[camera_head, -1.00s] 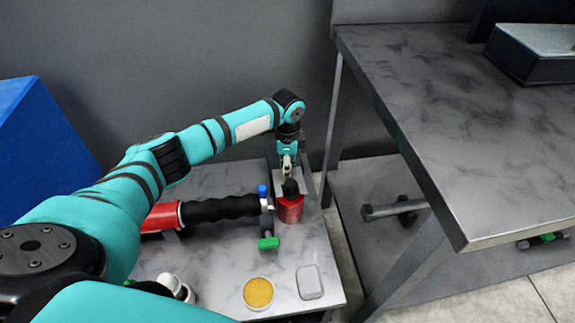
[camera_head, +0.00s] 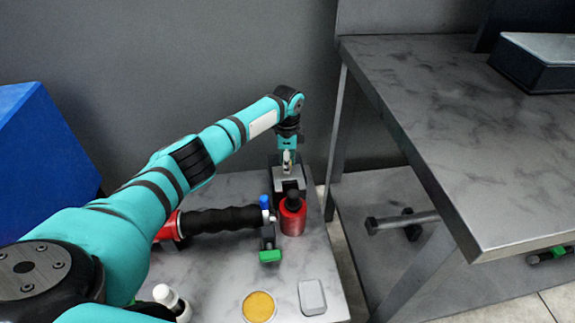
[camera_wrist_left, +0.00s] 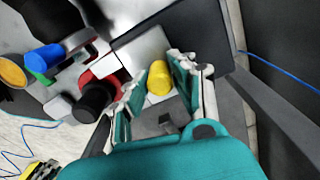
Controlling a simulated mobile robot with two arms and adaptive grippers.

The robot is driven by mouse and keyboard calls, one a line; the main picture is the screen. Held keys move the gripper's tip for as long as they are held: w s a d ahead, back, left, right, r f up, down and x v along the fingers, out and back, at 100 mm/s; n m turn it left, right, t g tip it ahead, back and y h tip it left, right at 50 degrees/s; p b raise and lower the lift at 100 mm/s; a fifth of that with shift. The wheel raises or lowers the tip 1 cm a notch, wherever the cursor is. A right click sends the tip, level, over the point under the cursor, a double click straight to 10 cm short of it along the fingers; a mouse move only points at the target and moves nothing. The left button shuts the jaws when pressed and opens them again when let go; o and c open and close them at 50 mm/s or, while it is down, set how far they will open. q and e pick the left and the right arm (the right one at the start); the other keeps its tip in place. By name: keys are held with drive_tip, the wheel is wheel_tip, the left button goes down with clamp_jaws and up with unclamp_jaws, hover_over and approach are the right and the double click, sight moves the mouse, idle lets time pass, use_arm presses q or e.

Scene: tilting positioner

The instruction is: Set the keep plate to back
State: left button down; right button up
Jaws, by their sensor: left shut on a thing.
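My left gripper (camera_head: 287,160) points down at the back of the low bench. In the left wrist view its fingers (camera_wrist_left: 158,72) are closed around a yellow cylindrical knob (camera_wrist_left: 159,79). The knob is in front of a light grey metal plate (camera_wrist_left: 145,48), which I take to be the keep plate. In the head view a grey metal piece (camera_head: 289,184) shows below the gripper, behind a red cylinder with a black top (camera_head: 292,217). The gripper hides part of it, so its tilt is hard to tell. My right gripper is not in view.
A black ribbed hose (camera_head: 222,220) and a blue-capped part with a green end (camera_head: 270,255) lie left of the red cylinder. A yellow-topped round tin (camera_head: 259,306) and grey lidded box (camera_head: 312,297) are in front. A taller table (camera_head: 470,150) stands right.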

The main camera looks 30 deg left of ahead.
use_arm(q)
drive_tip(key=shift+w+a+r, duration=0.15)
drive_tip(key=shift+w, duration=0.05)
drive_tip(key=c, duration=1.4)
unclamp_jaws()
drive_tip(key=shift+w+r, duration=0.1)
drive_tip(key=shift+r, duration=0.2)
drive_tip(key=r, duration=1.1)
drive_tip(key=shift+s, duration=0.25)
